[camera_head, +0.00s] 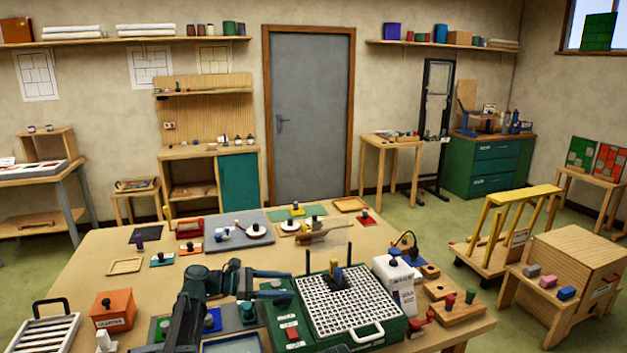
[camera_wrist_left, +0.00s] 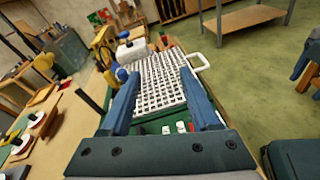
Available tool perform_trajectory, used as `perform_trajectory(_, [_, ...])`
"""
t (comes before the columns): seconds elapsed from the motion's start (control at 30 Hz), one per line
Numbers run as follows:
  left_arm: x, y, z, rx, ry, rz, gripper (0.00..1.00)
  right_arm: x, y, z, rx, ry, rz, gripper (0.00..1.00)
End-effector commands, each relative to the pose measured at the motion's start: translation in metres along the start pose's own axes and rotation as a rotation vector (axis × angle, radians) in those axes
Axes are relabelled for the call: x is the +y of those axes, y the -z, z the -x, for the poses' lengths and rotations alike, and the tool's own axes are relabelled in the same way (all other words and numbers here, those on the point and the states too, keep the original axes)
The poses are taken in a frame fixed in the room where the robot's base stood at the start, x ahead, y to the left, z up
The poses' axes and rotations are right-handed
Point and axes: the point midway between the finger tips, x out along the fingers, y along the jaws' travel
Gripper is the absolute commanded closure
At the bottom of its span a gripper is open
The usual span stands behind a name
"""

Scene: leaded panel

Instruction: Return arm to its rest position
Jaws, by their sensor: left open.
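My left gripper (camera_head: 288,284) is at the front of the wooden workbench (camera_head: 95,262), its fingers pointing right beside a green grid-topped case (camera_head: 370,335). Its two blue fingers are spread apart in the left wrist view (camera_wrist_left: 158,75), with nothing held between them. The white perforated grid (camera_head: 340,300) lies beyond the fingertips, and it also shows in the left wrist view (camera_wrist_left: 158,85). A yellow-and-blue knobbed piece (camera_head: 337,275) stands on the grid's far part. My left arm comes up from the bottom of the head view. My right gripper is not in view.
An orange box (camera_head: 113,311) and white rack (camera_head: 45,333) are at the bench's left. Small trays and knobbed pieces cover the back.

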Motion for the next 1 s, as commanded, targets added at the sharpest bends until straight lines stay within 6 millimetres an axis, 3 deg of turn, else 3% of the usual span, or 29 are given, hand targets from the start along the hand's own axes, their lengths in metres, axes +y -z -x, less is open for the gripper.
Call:
perform_trajectory(0.27, [-0.09,0.031,-0.05,0.229,0.213,-0.307,0.38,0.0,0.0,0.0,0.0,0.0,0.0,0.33])
perform_trajectory(0.4, [-0.168,0.06,-0.068,0.396,0.458,-0.603,0.38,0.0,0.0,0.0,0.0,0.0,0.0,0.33])
perform_trajectory(0.5, [-0.224,0.081,-0.065,0.505,0.696,-0.856,0.38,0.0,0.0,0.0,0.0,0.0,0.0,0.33])
perform_trajectory(0.6, [-0.266,0.097,-0.05,0.579,0.943,-1.084,0.38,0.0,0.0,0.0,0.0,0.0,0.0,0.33])
perform_trajectory(0.7, [-0.293,0.107,-0.031,0.62,1.17,-1.264,0.38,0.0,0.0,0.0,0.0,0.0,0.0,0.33])
perform_trajectory(0.8, [-0.308,0.111,-0.013,0.639,1.352,-1.391,0.38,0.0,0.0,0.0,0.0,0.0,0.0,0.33])
perform_trajectory(1.0, [-0.317,0.112,0.006,0.646,1.54,-1.5,0.38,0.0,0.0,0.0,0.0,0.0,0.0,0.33])
